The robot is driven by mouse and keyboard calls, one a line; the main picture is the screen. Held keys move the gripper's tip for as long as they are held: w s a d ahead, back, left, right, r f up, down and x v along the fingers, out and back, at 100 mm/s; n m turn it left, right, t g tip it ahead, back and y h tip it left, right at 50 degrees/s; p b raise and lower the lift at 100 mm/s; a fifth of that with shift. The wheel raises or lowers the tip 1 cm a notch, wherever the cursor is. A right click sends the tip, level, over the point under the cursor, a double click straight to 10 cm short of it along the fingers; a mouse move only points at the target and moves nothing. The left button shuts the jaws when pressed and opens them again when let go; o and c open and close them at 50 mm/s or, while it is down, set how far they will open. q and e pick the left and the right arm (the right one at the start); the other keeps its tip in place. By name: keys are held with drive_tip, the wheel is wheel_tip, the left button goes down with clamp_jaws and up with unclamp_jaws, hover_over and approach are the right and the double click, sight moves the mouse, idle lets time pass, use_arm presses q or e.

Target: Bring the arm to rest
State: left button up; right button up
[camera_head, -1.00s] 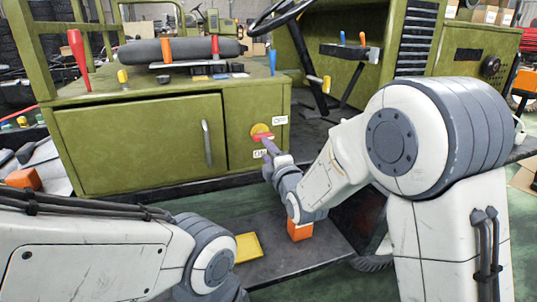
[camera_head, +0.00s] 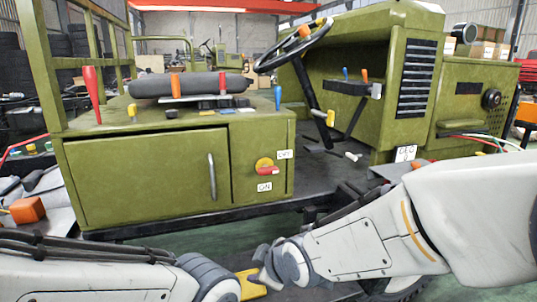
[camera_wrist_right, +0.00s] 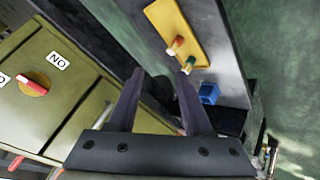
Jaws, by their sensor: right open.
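My right gripper (camera_head: 258,275) is low in the head view, below and apart from the green cabinet (camera_head: 140,180). In the right wrist view its two dark fingers (camera_wrist_right: 160,78) are spread with nothing between them. A rotary switch with a red handle on a yellow disc (camera_head: 266,167) sits on the cabinet front between the OFF and ON labels; its handle points roughly right. The switch also shows in the right wrist view (camera_wrist_right: 33,88), left of the fingers and clear of them. My left arm enters at lower left; its gripper is out of the picture.
A yellow tray (camera_wrist_right: 178,35) with small coloured-handled items lies beyond my right fingers, near a blue block (camera_wrist_right: 209,93). The vehicle's steering wheel (camera_head: 292,43) and footwell stand at the middle back. An orange block (camera_head: 27,210) is at far left.

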drive_tip(key=s+d+f+m+g+h+p, duration=0.1)
drive_tip(key=s+d+m+g+h, duration=0.2)
drive_tip(key=s, duration=0.8)
drive_tip(key=s+d+f+m+g, duration=0.1)
drive_tip(key=s+d+m+g, duration=0.35)
drive_tip(key=s, duration=0.65)
wheel_tip(320, 180, up, 24)
drive_tip(key=p, duration=2.4)
drive_tip(key=shift+a+n, duration=0.35)
drive_tip(key=shift+a, duration=0.1)
